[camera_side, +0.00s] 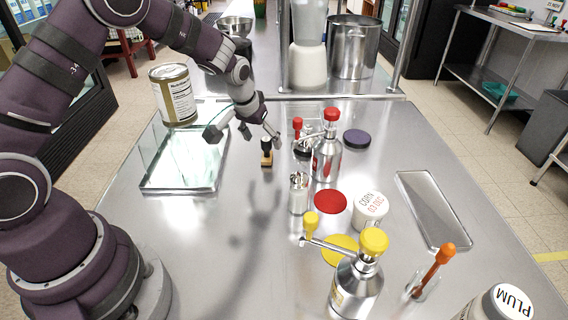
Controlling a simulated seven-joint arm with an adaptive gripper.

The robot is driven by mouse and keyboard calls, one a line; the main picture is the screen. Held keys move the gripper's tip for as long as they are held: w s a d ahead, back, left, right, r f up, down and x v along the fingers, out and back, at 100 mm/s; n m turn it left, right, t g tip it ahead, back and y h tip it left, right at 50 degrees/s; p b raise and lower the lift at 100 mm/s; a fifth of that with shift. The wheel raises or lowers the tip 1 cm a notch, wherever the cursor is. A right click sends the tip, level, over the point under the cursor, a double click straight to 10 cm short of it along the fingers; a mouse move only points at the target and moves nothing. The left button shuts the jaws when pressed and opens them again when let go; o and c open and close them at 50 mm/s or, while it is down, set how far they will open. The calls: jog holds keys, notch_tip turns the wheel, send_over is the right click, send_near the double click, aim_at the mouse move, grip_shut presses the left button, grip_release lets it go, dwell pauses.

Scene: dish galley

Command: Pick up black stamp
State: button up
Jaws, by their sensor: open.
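The black stamp (266,146) stands upright on the steel table near the middle, with a black handle and a light brown wooden base. My gripper (245,133) is open and empty. Its fingers spread left and right just above and behind the stamp. The stamp's top is close to the right finger. I cannot tell whether they touch.
A glass tray (183,188) and a large can (174,95) are to the left. A corn tub (369,210) and a yellow-topped bottle (356,290) are nearer. The table front-left is clear.

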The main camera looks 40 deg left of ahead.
aim_at(265, 151)
jog(key=x, duration=0.5)
jog(key=shift+a+f, duration=0.25)
grip_shut()
